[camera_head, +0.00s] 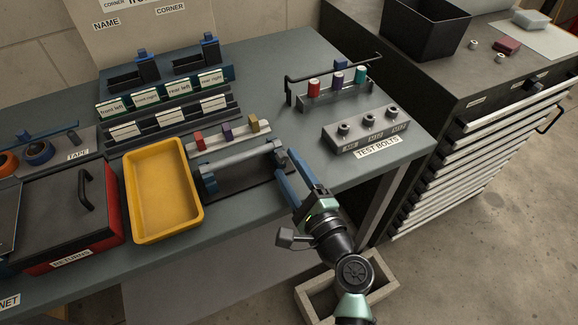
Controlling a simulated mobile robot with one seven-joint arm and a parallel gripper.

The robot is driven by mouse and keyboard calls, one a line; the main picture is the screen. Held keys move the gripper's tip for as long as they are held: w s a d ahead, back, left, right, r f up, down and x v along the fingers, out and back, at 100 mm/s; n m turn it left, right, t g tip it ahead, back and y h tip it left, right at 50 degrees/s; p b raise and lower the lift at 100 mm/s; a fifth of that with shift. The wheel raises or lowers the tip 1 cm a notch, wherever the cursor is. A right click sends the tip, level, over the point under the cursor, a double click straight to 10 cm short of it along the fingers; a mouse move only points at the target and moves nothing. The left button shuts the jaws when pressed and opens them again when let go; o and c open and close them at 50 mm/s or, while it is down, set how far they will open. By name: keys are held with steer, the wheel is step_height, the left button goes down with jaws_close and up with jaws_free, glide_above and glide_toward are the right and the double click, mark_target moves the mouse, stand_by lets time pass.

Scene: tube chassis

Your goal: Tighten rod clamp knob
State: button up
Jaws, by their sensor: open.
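A grey rod (242,161) lies across a low fixture near the front edge of the bench, with blue-grey end supports. The left support (208,180) shows clearly. The right support (280,156) is partly covered by my gripper. My gripper (285,164) has two blue fingers spread apart at the rod's right end, with nothing visible between them. I cannot make out a distinct clamp knob; it may be hidden by the fingers or too small. Whether the fingers touch the support cannot be told.
A yellow tray (137,232) and a red returns box (112,210) stand left of the fixture. Behind it are a rack with red, purple and gold pieces (227,133) and labelled racks (165,105). The test bolts block (365,132) stands right. A drawer cabinet (480,140) adjoins the bench.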

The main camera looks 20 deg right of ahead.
steer(key=s+b, duration=0.1)
steer(key=s, duration=1.1)
steer(key=shift+s+d, duration=0.15)
steer(key=shift+d, duration=0.1)
